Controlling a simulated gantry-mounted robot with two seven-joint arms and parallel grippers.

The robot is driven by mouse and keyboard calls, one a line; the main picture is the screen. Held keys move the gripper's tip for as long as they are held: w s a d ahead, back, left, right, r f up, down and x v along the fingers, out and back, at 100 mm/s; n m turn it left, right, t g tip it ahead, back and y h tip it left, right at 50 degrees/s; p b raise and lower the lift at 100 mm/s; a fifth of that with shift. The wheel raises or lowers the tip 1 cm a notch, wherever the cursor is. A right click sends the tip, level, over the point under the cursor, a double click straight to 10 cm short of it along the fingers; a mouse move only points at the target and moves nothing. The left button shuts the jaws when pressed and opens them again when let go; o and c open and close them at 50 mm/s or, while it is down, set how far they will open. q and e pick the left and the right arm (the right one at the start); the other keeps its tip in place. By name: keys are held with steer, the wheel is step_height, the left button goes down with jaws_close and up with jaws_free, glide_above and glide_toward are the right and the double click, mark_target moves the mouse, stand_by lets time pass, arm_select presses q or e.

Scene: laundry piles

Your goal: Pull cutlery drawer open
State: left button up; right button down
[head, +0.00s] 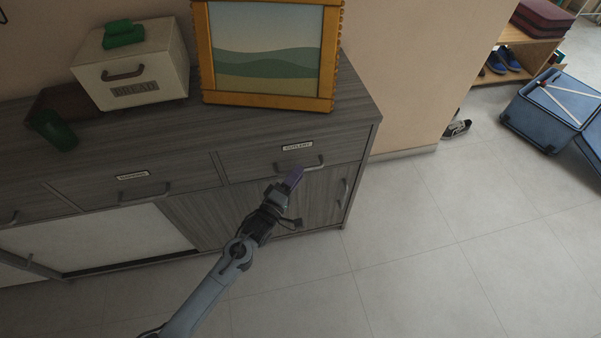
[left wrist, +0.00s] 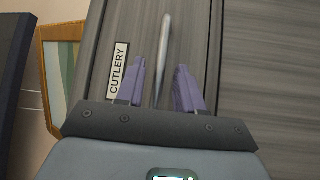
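The cutlery drawer (head: 250,166) is at the right end of the grey wood-grain sideboard and looks closed. Its white label (head: 297,146) reads CUTLERY and also shows in the left wrist view (left wrist: 118,70). The drawer's metal bar handle (head: 312,166) is below the label. My left gripper (head: 294,178) is in front of the handle, its purple fingers partly covering it. In the left wrist view the fingers are apart and the handle (left wrist: 164,50) runs between them, with gaps on both sides. I cannot tell whether either finger touches it. My right gripper is not in view.
Another labelled drawer (head: 140,184) is to the left. Clear tiled floor (head: 430,240) lies to the right; a blue suitcase (head: 548,110) is farther off.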

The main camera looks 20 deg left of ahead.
arm_select(q)
steer(key=shift+b+x, duration=0.4)
steer(key=shift+x, duration=0.95)
jaws_close()
